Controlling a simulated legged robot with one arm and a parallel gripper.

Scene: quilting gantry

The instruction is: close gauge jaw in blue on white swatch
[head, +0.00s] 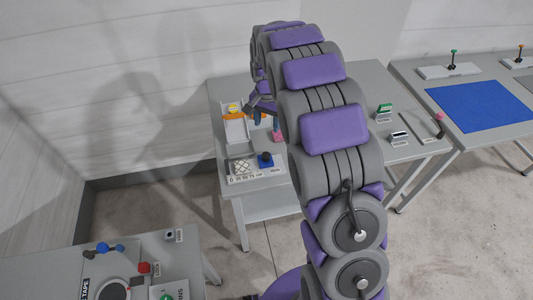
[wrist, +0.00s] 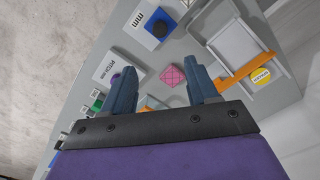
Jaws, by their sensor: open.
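The gauge is a pale plate with a printed scale (head: 257,179) at the near left corner of the middle table in the head view. A white patterned swatch (head: 241,167) lies on it. The blue jaw (head: 265,160) stands to the right of the swatch, with a visible gap between them. In the wrist view, the blue jaw (wrist: 159,28) is near the top, beside the "mm" print. The white swatch is not visible there. My gripper (wrist: 163,70) is open and empty, its fingers apart. In the head view, my arm partly hides it (head: 262,114).
A pink block (wrist: 172,76) shows between my fingertips, apparently beyond them. A white tray (wrist: 222,42) with an orange bar (wrist: 245,68) and a yellow piece (wrist: 260,77) lies to the right. A purple knob (wrist: 115,80) is at left. A green-topped item (head: 384,108) is farther right.

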